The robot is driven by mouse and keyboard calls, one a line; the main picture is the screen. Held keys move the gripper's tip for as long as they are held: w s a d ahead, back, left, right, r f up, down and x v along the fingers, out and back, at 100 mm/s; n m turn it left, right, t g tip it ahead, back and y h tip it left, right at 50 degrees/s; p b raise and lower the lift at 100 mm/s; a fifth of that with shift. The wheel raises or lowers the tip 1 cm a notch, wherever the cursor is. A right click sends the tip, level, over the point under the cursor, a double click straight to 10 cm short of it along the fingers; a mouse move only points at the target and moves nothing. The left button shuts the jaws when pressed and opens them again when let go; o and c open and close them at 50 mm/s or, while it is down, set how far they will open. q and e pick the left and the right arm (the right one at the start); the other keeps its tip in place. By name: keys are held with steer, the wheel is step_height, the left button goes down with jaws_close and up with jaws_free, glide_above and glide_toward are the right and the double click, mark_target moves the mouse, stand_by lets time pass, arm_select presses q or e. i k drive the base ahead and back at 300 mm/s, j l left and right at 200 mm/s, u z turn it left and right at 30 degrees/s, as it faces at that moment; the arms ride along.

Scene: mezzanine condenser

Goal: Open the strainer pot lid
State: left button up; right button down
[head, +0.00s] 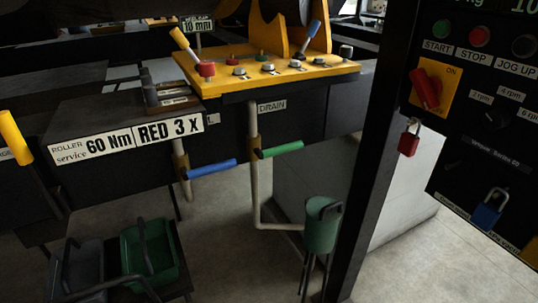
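A green pot (321,232) on thin dark legs stands low near the middle right, beside a dark upright post. I take it to be the strainer pot. A pale pipe (256,190) comes down under the DRAIN label and bends along the floor to the pot's side. The pot's top (323,205) is dark and small; I cannot tell its lid apart or whether it is open. Neither of my grippers shows in the head view.
The dark post (377,150) stands close to the pot's right. A yellow control console (265,75) overhangs behind it, with blue (210,169) and green (282,149) valve handles below. A green bin (150,250) is at lower left. Floor between bin and pot is clear.

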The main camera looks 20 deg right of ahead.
mark_target(325, 210)
steer(key=z, duration=1.15)
